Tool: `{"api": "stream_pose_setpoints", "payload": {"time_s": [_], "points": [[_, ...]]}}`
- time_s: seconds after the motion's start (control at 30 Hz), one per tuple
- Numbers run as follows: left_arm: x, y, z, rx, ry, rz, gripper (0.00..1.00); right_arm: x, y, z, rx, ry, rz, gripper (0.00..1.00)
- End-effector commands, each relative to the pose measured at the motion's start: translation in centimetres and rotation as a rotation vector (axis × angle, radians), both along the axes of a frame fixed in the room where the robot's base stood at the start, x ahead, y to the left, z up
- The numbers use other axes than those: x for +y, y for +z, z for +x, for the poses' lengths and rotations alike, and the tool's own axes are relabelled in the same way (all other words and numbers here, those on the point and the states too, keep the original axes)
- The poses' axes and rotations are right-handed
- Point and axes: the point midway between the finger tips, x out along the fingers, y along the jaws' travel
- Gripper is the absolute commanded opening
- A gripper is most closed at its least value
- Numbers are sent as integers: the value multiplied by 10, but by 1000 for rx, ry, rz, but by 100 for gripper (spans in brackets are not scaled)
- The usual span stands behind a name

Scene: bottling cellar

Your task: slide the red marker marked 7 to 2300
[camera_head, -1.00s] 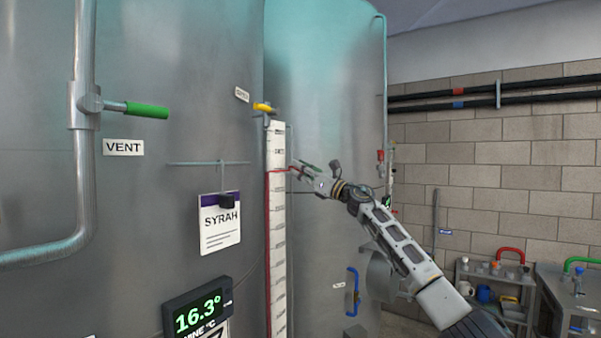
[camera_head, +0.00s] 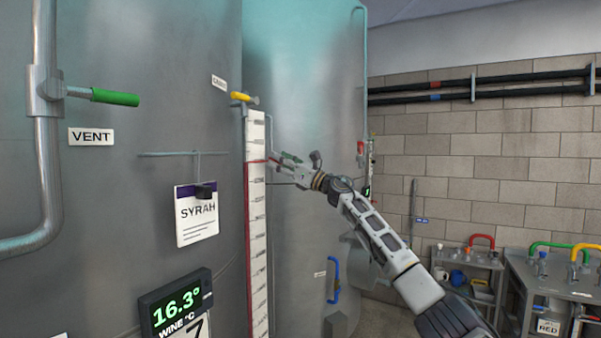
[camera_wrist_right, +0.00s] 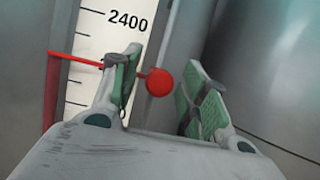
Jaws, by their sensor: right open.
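The red marker has a thin pointer and a round red knob (camera_wrist_right: 159,82), which shows clearly in the right wrist view. Its pointer crosses the white scale (camera_wrist_right: 82,45) a little below the printed 2400. In the head view the scale (camera_head: 257,215) is a tall strip up the tank, and the pointer is a thin red line near its upper part. My right gripper (camera_wrist_right: 152,85) is open, with its green-padded fingers on either side of the knob; a gap shows between the knob and the right finger. The marker's number 7 is not readable. My left gripper is not in view.
A yellow-handled valve (camera_head: 241,97) sits just above the scale's top. A SYRAH card (camera_head: 197,222) and a temperature display (camera_head: 177,303) are left of the scale. A blue handle (camera_head: 334,280) is low on the right tank. Carts (camera_head: 470,260) stand at the right.

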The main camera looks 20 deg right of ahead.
Motion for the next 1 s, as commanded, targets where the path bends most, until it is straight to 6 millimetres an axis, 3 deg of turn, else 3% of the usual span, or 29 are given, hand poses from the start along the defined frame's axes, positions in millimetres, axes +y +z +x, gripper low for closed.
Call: {"api": "stream_pose_setpoints", "payload": {"time_s": [1.0], "points": [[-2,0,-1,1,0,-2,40,-50,-33,-63,0,-1,0,44]]}}
